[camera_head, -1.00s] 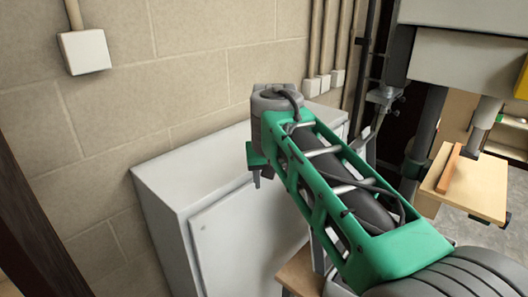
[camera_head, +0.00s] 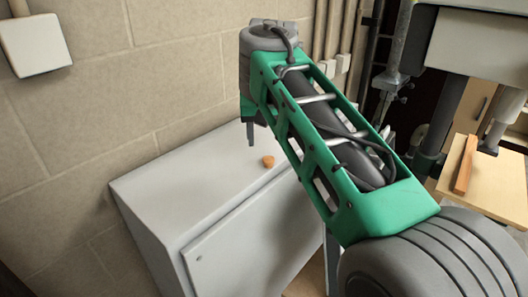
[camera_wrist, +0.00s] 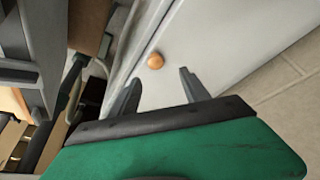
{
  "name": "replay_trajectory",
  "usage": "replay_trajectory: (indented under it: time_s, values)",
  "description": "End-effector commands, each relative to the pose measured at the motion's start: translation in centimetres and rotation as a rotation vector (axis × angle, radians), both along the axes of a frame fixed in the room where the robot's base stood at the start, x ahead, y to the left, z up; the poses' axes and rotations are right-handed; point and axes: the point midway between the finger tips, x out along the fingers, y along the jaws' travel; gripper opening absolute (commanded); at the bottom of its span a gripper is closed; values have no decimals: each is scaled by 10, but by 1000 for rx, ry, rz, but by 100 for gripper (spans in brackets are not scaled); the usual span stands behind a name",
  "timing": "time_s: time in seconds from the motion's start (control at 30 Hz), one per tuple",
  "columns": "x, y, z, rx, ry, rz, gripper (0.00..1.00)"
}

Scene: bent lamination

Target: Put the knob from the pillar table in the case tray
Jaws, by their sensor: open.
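A small round orange-brown knob (camera_head: 268,161) sits on the flat top of a light grey cabinet (camera_head: 180,176), near its front edge. In the wrist view the knob (camera_wrist: 155,61) lies just beyond the fingertips, between their lines. My gripper (camera_head: 250,133) is above the cabinet top, left of the knob in the head view, and mostly hidden by my green arm. In the wrist view my gripper (camera_wrist: 159,78) shows two spread fingers with nothing between them. I cannot make out a case tray in these frames.
A block wall (camera_head: 150,80) stands behind the cabinet. At the right, a wooden board table (camera_head: 448,178) under a machine column bears a reddish-brown strip (camera_head: 465,164). Pipes and dark posts stand behind my arm. The visible cabinet top around the knob is clear.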

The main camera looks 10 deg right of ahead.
Motion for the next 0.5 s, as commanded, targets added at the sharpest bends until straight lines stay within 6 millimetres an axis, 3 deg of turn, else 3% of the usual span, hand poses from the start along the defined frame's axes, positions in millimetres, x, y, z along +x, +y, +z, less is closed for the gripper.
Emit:
replay_trajectory:
  time_s: [0.5]
  values:
    - [21, -11, -70, 0, 4, -1, 54]
